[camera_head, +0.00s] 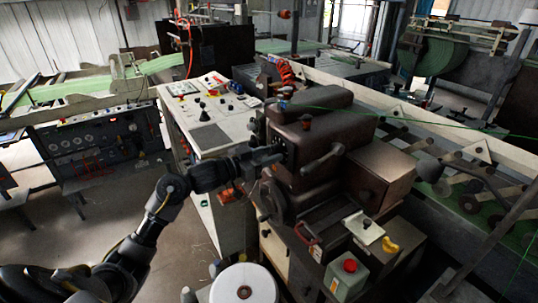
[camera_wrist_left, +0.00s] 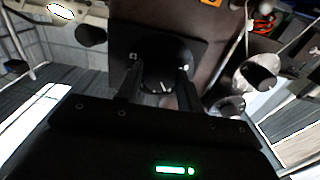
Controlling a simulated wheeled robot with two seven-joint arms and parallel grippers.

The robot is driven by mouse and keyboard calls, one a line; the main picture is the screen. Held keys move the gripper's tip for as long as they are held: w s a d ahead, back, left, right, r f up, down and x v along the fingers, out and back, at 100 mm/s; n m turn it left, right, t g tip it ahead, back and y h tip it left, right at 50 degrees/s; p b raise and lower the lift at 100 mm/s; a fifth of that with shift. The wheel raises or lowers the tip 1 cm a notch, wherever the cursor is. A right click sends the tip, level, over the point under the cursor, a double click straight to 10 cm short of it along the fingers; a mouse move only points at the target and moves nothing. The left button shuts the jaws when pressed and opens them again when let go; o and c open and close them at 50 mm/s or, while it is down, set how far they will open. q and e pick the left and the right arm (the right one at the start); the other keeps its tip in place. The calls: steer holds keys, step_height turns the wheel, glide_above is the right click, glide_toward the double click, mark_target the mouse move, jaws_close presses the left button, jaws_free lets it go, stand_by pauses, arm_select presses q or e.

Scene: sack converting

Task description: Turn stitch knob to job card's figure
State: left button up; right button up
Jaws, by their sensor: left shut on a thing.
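The brown sewing head (camera_head: 312,135) stands at the middle of the head view. My left gripper (camera_head: 279,156) reaches its left face from the left, and its fingertips hide the knob there. In the left wrist view my left gripper (camera_wrist_left: 157,84) has one finger on each side of a round dark stitch knob (camera_wrist_left: 155,76) and is shut on it. The knob has a pale mark and sits on a dark plate (camera_wrist_left: 190,50) with small white marks. I cannot read any figure. I cannot make out the job card for sure. My right gripper is not in view.
A control desk (camera_head: 208,136) with buttons and papers stands left of and behind the head. A white thread cone (camera_head: 243,287) is below. A green box with a red button (camera_head: 350,266) stands at the lower right. A conveyor with rollers (camera_head: 470,203) runs along the right.

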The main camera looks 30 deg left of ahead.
arm_select(q)
steer(key=m+b, duration=0.1)
steer(key=m, duration=0.2)
steer(key=shift+f+m+b, duration=0.1)
steer(key=shift+m+b, duration=0.2)
steer(key=shift+b, duration=0.1)
steer(key=m+b, duration=0.2)
steer(key=m, duration=0.1)
steer(key=shift+a+m, duration=0.1)
steer(key=shift+m, duration=0.3)
steer(key=m+b, duration=0.2)
steer(key=m, duration=0.2)
steer(key=shift+b, duration=0.4)
steer(key=shift+m+b, duration=0.8)
steer(key=shift+m, duration=0.5)
steer(key=o, duration=1)
